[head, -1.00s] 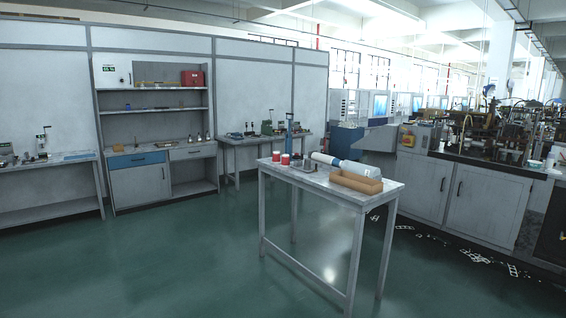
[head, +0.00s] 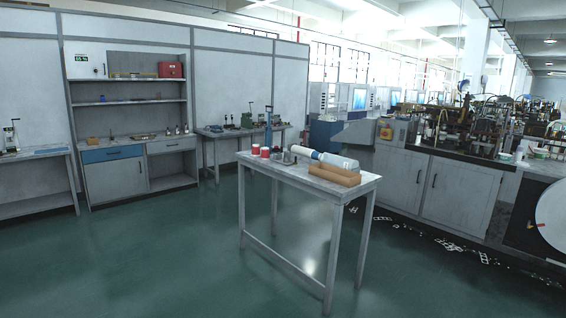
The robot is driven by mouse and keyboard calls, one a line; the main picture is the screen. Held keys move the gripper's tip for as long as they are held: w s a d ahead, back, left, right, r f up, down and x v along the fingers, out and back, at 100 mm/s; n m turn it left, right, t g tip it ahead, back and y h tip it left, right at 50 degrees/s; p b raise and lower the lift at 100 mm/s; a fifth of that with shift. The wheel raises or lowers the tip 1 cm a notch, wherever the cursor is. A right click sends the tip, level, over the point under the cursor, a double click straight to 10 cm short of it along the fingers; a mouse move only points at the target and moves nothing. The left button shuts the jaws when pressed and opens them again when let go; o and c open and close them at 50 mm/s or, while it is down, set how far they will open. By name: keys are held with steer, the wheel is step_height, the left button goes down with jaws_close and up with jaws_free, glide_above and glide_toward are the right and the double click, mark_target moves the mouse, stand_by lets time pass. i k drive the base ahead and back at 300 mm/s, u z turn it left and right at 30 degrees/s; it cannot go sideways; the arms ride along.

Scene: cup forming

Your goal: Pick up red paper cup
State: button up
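Two small red cups stand upright near the left end of a grey work table. One red cup (head: 256,149) is at the far left edge, and the other red cup (head: 265,153) stands close to its right. The table (head: 345,190) is some distance ahead, a little right of the middle. My gripper is not in view, so its state does not show.
A shelf cabinet (head: 115,175) stands left behind, a machine bench (head: 455,190) right. The green floor (head: 150,260) is clear in front.

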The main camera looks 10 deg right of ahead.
mark_target(256, 147)
steer(key=z, duration=0.1)
steer(key=i, duration=6.6)
